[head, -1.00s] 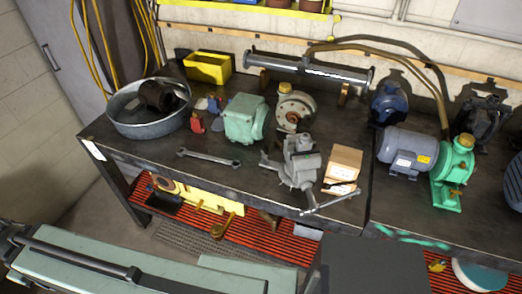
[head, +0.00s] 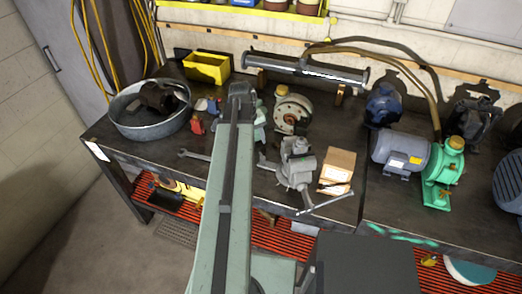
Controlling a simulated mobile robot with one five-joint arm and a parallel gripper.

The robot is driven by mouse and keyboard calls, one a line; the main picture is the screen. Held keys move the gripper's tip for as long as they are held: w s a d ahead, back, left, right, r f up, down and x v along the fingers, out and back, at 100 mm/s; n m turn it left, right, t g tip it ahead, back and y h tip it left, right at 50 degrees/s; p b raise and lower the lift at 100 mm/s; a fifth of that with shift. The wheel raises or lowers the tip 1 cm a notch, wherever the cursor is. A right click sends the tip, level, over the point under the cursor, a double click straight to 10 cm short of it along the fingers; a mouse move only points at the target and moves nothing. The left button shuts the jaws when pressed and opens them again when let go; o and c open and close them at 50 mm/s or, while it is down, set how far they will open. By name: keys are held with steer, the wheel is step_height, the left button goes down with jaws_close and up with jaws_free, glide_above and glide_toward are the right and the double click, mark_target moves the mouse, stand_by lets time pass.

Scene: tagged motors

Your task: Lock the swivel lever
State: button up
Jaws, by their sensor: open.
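A grey bench vise (head: 297,165) stands near the front edge of the workbench, right of my arm. A long thin bar (head: 327,204) slants across its front at the edge. A short grey piece (head: 266,162) sticks out from the vise's left side; I cannot tell whether this or another part is the swivel lever, nor its lock state. My pale green arm reaches up the middle of the view, left of the vise and apart from it in the picture. It ends in a dark joint over the bench. I cannot make out my gripper's jaws.
A cardboard box (head: 337,168) stands close right of the vise. A grey motor (head: 399,150) and green pump (head: 444,172) are farther right. A round flanged part (head: 292,112) is behind the vise. A metal tub (head: 150,124) and yellow bin (head: 206,68) are left.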

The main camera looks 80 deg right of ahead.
mark_target(261, 155)
steer(key=f+b, duration=0.2)
steer(key=s+f+b, duration=0.1)
steer(key=f+b, duration=0.2)
steer(key=s+d+f+b, duration=0.1)
steer(key=f+b, duration=0.2)
steer(key=shift+r, duration=0.1)
